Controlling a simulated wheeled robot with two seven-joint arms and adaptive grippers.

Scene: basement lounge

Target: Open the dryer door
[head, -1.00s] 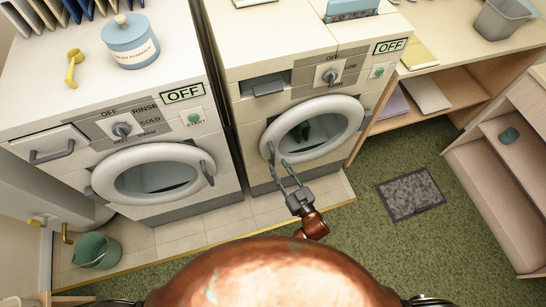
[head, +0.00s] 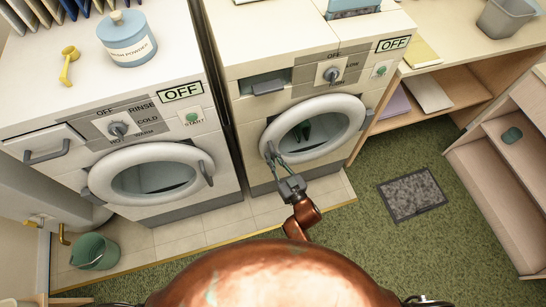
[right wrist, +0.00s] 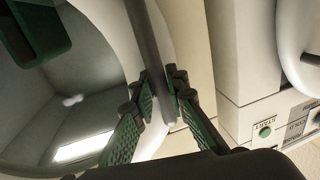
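The dryer (head: 245,118) is the right-hand machine, with a dial and an OFF display. Its round white-rimmed door (head: 345,142) is closed against the front. The dark door handle (right wrist: 146,45) is a bar on the door's left edge. My right gripper (head: 271,153) is at that handle. In the right wrist view its green-padded fingers (right wrist: 162,88) lie one on each side of the bar and close on it. Through the door glass a dark green shape shows. My left gripper is not in view.
A washer (head: 60,105) stands left, with its own round door (head: 150,205) and a powder tin (head: 127,42) on top. A green bucket (head: 93,251) stands on the floor. Shelves (head: 460,85) are right of the dryer. Green carpet with a grey mat (head: 412,195) lies clear in front.

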